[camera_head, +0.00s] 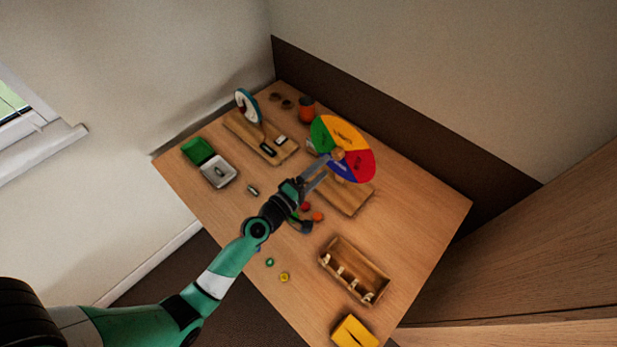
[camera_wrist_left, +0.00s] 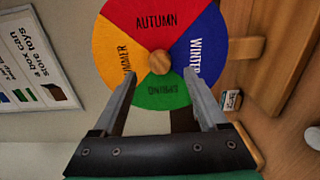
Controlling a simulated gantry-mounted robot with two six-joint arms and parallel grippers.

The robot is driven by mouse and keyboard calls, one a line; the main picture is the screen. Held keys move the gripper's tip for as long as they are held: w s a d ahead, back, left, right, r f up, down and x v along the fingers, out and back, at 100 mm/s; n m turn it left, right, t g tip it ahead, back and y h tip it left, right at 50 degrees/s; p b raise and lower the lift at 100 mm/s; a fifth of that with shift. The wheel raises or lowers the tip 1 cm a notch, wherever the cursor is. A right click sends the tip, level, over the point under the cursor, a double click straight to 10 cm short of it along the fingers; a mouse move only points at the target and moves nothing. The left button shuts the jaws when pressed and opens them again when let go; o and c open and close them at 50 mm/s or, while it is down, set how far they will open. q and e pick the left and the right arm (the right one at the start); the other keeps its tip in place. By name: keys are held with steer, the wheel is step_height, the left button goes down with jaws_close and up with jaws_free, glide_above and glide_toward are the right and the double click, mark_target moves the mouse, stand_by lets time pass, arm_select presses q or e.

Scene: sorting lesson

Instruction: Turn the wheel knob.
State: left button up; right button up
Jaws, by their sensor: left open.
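The season wheel (camera_head: 355,136) stands upright on a wooden base (camera_head: 347,197) and has green, yellow, red and blue quarters. The wheel (camera_wrist_left: 158,22) also shows in the left wrist view, with red AUTUMN on top, blue WINTER right, green SPRING below and yellow SUMMER left. The round wooden knob (camera_wrist_left: 159,61) sits at its centre; the knob (camera_head: 338,153) shows in the head view too. My left gripper (camera_head: 328,164) is open in front of the wheel. In the left wrist view its fingertips (camera_wrist_left: 160,75) lie either side of the knob; contact cannot be told.
A wooden crate (camera_head: 332,267) and a yellow box (camera_head: 355,333) are at the front right. A green-lidded box (camera_head: 200,151) and a board with a round dial (camera_head: 247,105) are at the left. Small pieces lie below my left arm.

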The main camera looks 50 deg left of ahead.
arm_select(q)
steer(key=s+d, duration=0.1)
steer(key=s, duration=0.5)
steer(key=shift+s, duration=0.25)
